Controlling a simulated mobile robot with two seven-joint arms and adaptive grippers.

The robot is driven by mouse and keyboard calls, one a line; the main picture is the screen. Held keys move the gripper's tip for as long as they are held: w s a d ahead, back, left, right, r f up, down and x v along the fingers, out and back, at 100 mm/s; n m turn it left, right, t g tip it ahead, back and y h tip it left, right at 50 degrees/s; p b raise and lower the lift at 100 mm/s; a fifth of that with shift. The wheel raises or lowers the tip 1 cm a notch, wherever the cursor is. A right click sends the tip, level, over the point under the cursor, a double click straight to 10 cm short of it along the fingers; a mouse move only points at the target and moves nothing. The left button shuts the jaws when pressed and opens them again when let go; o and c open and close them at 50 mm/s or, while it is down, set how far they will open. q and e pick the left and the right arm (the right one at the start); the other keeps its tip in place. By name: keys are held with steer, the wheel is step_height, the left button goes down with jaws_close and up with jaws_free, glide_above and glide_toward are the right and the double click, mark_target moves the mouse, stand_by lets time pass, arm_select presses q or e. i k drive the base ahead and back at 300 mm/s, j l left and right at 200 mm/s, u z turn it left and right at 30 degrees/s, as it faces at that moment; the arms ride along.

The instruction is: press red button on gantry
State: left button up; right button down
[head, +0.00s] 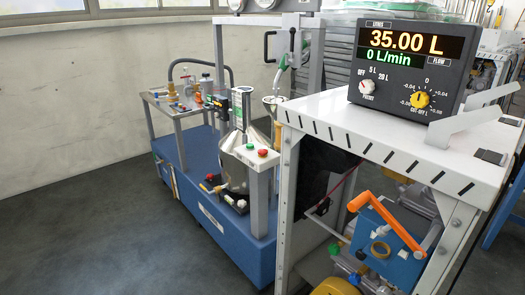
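A red button (262,153) sits on the pale top panel of a grey gantry frame (260,200) near the middle of the head view. A green button (250,146) is beside it, to its left. The gantry stands on a blue base (230,235), with a steel cone-shaped vessel (238,150) behind and left of the panel. Whether the red button is pressed in cannot be told. Neither of my grippers is in view.
A white cabinet (330,118) stands at the front right, carrying a display box (410,55) reading 35.00 L. An orange lever (385,215) on a blue box (388,250) sits below its top. The dark floor (90,235) at left is clear.

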mark_target(262, 152)
steer(key=i+j+z, duration=0.2)
steer(key=z, duration=0.15)
steer(key=i+j+z, duration=0.15)
steer(key=j+z, duration=0.2)
steer(key=i+j+z, duration=0.15)
steer(key=j+z, duration=0.2)
steer(key=j, duration=0.2)
steer(key=i+j, duration=0.15)
steer(key=j, duration=0.45)
steer(key=i+j+z, duration=0.1)
steer(key=j, duration=0.45)
steer(key=i+j, duration=0.1)
steer(key=j, duration=0.5)
steer(key=i+j+z, duration=0.1)
steer(key=j, duration=0.5)
steer(key=i+j, duration=0.1)
steer(key=j, duration=0.5)
steer(key=z, duration=0.05)
